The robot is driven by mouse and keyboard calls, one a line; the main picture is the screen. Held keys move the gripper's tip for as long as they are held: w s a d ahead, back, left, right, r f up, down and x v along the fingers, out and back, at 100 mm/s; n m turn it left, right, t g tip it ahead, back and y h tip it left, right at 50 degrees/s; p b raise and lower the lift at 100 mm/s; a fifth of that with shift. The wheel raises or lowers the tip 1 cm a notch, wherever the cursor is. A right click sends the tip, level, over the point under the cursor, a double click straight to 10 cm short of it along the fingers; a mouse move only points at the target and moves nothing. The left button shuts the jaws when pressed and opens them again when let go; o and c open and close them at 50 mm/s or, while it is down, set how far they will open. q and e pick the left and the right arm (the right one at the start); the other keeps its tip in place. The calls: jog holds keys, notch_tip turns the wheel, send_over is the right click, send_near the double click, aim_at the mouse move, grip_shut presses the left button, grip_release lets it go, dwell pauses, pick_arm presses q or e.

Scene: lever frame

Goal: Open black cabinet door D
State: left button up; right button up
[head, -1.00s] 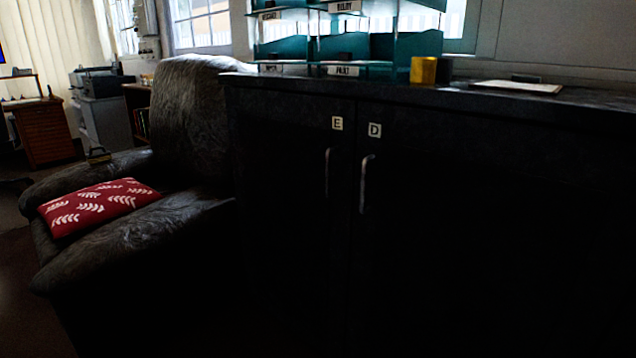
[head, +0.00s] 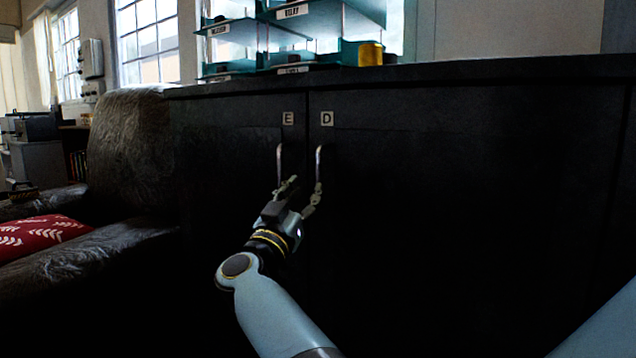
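Black cabinet door D (head: 450,220), marked with a white "D" label (head: 327,119), is shut, flush with the neighbouring door E (head: 240,220). Its thin upright metal handle (head: 319,160) is near the door's left edge. One fingertip overlaps the lower end of handle D in the picture, and the other is just below handle E (head: 280,162). I cannot tell whether a finger touches handle D.
A dark armchair (head: 135,150) with a red patterned cushion (head: 35,236) stands left of the cabinet. Teal letter trays (head: 235,68) and a yellow object (head: 370,54) are on the cabinet top (head: 450,72). Door D's front looks clear to the right.

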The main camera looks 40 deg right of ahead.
aim_at(317, 171)
jog(key=b+x, duration=0.1)
jog(key=x, duration=0.6)
jog(key=shift+w+d+b, duration=0.2)
jog(key=shift+b, duration=0.15)
jog(key=shift+w+d+r, duration=0.25)
jog(key=shift+d+r, duration=0.05)
jog(key=shift+d, duration=0.05)
pick_arm(q)
notch_tip(317, 171, up, 6)
jog(key=w+d, duration=0.1)
jog(key=w, duration=0.2)
jog(key=shift+d+f, duration=0.2)
jog(key=shift+f, duration=0.05)
pick_arm(e)
jog(key=shift+c, duration=0.2)
grip_shut()
